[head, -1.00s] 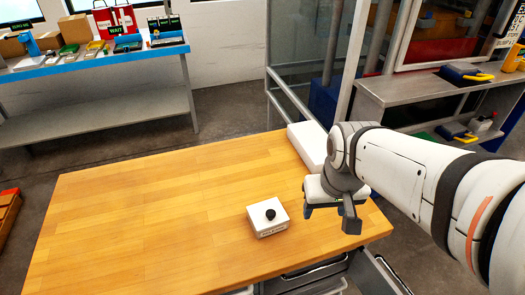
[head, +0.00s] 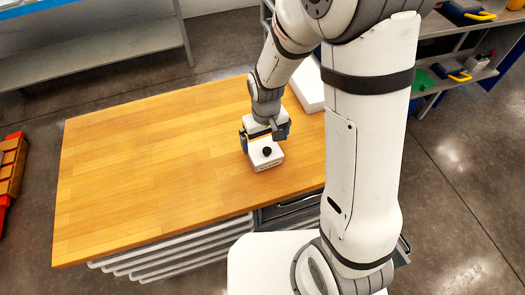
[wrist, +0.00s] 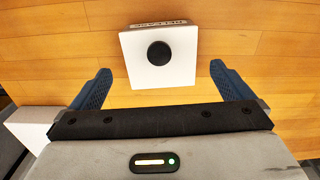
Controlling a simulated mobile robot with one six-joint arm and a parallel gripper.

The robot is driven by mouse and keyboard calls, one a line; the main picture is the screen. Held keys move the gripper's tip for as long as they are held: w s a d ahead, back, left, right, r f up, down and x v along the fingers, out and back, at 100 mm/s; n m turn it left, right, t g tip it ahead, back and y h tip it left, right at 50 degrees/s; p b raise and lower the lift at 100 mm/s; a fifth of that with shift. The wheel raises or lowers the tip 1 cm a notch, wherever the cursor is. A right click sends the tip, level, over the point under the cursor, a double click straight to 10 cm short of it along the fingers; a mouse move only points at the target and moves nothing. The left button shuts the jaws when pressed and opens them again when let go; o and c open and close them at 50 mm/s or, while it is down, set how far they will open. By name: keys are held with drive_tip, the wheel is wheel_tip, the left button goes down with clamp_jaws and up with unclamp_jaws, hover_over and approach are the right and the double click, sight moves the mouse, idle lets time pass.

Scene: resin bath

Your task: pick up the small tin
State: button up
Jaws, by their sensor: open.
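The small tin (head: 264,163) is a white square box with a round black knob on top and dark lettering on one side. It sits upright on the wooden table (head: 150,170). In the wrist view the tin (wrist: 183,74) lies ahead of my gripper (wrist: 160,70), roughly centred between the two blue fingers, with clear space on both sides. My gripper (head: 263,140) is open and points down, at the tin's far side in the head view. Whether a finger is level with the tin cannot be told.
A white box (head: 308,92) lies on the table's back right edge, behind my gripper; a white block also shows at the wrist view's left edge (wrist: 28,128). The table's left half is clear. Drawers (head: 290,205) are under the front edge.

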sight(264, 150)
drive_tip(key=shift+w+a+f+p, duration=0.1)
drive_tip(key=shift+f+p, duration=0.2)
drive_tip(key=shift+f, duration=1.25)
drive_tip(key=shift+w+a+f+p, duration=0.1)
drive_tip(key=shift+f+p, duration=0.2)
drive_tip(key=shift+f, duration=1.25)
drive_tip(key=shift+c, duration=0.2)
drive_tip(key=c, duration=1.7)
